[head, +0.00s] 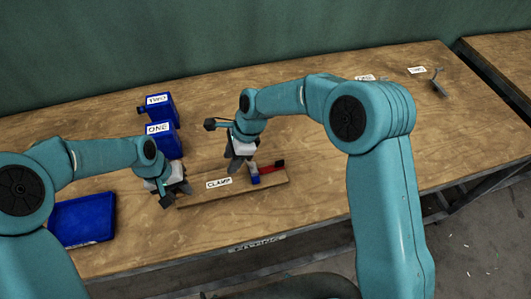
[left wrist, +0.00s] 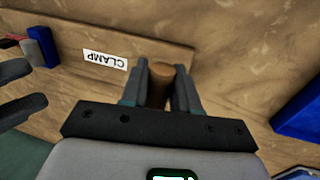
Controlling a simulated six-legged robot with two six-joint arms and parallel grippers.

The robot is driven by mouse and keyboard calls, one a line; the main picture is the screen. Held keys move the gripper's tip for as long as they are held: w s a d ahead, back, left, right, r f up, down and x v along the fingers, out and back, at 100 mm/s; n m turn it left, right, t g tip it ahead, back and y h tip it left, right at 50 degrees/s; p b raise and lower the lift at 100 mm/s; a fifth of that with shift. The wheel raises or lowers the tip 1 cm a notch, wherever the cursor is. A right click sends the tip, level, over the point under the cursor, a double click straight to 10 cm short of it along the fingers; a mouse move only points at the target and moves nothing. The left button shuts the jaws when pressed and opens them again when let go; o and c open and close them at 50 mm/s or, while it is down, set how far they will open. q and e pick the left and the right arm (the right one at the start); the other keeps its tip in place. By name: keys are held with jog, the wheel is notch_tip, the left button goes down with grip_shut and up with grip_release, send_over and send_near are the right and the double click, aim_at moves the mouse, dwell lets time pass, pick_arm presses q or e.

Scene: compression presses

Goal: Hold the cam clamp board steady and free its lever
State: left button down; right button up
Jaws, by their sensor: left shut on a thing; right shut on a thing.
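The cam clamp board (head: 205,197) is a long wooden strip on the bench, labelled CLAMP; it also shows in the left wrist view (left wrist: 165,50). A blue block (head: 255,179) and a red lever (head: 272,167) sit toward its right part. My left gripper (head: 168,194) is at the board's left end. In the left wrist view, its fingers (left wrist: 160,85) are shut on a round brown post at the board. My right gripper (head: 246,166) is over the clamp, shut at the lever; its exact contact is hidden by the gripper.
Blue bins labelled TWO (head: 158,108) and ONE (head: 163,140) stand behind my left gripper. A blue tray (head: 83,219) lies at the left. A bent metal piece (head: 438,82) stands at the far right. The bench right of the board is mostly clear.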

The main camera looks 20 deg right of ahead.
pick_arm(q)
jog(key=shift+w, duration=0.1)
pick_arm(e)
jog(key=shift+s+a+f, duration=0.15)
jog(key=shift+a+f, duration=0.5)
jog(key=shift+a, duration=0.05)
jog(key=o, duration=1.3)
jog(key=shift+c, duration=0.2)
jog(key=shift+r, duration=0.1)
jog(key=v, duration=1.2)
pick_arm(q)
jog(key=c, duration=0.8)
grip_release()
jog(key=shift+r, duration=0.1)
